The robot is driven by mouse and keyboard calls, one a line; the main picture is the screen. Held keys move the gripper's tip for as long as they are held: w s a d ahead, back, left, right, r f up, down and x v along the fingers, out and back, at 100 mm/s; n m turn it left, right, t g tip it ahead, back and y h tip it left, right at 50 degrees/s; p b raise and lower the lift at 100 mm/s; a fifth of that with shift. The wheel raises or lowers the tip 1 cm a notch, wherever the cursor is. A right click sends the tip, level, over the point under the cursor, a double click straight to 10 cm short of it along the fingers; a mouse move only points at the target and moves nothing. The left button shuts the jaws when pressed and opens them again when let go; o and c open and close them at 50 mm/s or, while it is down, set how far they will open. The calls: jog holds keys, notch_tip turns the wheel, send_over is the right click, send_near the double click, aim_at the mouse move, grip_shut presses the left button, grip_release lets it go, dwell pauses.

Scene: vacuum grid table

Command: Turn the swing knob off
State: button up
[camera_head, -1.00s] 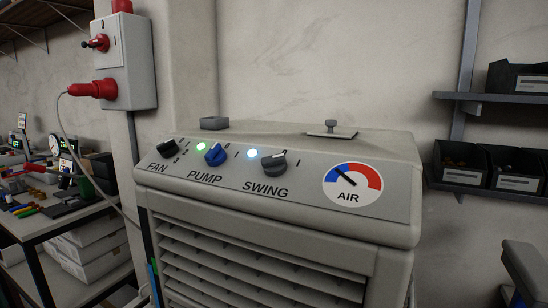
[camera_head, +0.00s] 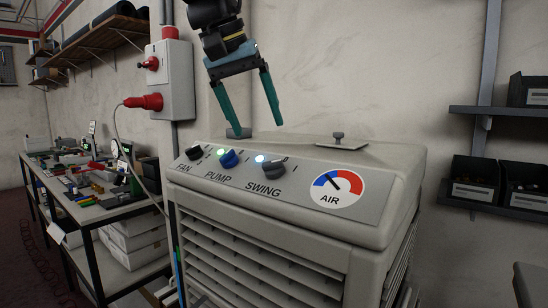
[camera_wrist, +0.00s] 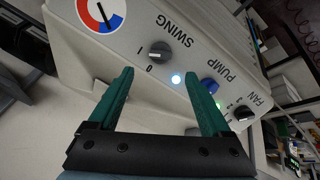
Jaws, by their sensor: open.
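The dark grey swing knob (camera_head: 274,167) is on the sloped panel of the beige air cooler, above the label SWING. It also shows in the wrist view (camera_wrist: 160,51), where its pointer appears turned toward the I mark, away from the 0. A white indicator light (camera_head: 260,158) beside it is lit. My gripper (camera_head: 256,129), with two green fingers, is open and empty above the back of the cooler's top. In the wrist view the fingers (camera_wrist: 168,78) point toward the panel, and the swing knob lies beyond their tips, apart from them.
The blue pump knob (camera_head: 229,158) and black fan knob (camera_head: 194,152) are left of the swing knob; the air gauge (camera_head: 338,186) is right. A small metal knob on a plate (camera_head: 338,138) stands on top. A red-plugged wall box (camera_head: 167,80) is at left.

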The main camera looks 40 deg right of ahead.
aim_at(271, 162)
jog(key=p+x, duration=0.1)
jog(key=x, duration=0.8)
grip_shut()
dwell(0.5)
